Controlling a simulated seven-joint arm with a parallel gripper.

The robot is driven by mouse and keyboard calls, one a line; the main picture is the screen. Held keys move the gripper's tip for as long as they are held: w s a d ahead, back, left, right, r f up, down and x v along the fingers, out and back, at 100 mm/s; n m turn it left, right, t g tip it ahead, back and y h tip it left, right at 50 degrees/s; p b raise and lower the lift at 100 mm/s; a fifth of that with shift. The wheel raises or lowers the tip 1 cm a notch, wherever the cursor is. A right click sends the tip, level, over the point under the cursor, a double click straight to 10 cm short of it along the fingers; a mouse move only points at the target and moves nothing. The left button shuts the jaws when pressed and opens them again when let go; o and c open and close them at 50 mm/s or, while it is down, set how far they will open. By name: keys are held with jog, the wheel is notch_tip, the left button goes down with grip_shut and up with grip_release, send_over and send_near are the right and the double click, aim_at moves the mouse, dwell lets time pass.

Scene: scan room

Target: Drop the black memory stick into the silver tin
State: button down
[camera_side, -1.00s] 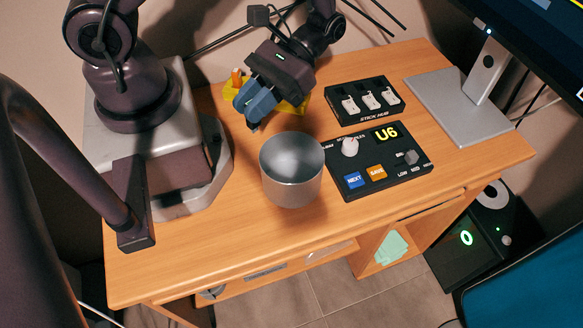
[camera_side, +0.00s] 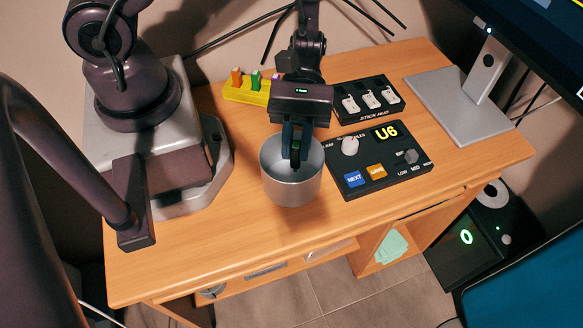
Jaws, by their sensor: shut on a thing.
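The silver tin (camera_side: 291,190) stands upright and open-topped near the middle of the desk. My gripper (camera_side: 295,158) points down over the tin's mouth, with its fingertips at or just inside the opening. It is shut on a small dark thing, the black memory stick (camera_side: 295,148), which shows only in part between the blue-grey fingers. The stick's lower end is hard to make out against the tin's inside.
A yellow holder (camera_side: 243,93) with coloured sticks stands behind the tin. A black stick hub (camera_side: 368,101) with white sticks and a black control panel (camera_side: 378,161) lie to the right. A monitor stand (camera_side: 463,100) is farther right. The desk's front (camera_side: 210,245) is clear.

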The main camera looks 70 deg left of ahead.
jog(key=shift+f, duration=0.55)
jog(key=c, duration=1)
grip_release()
jog(key=v, duration=1.3)
jog(key=shift+f, duration=0.1)
jog(key=shift+f, duration=0.1)
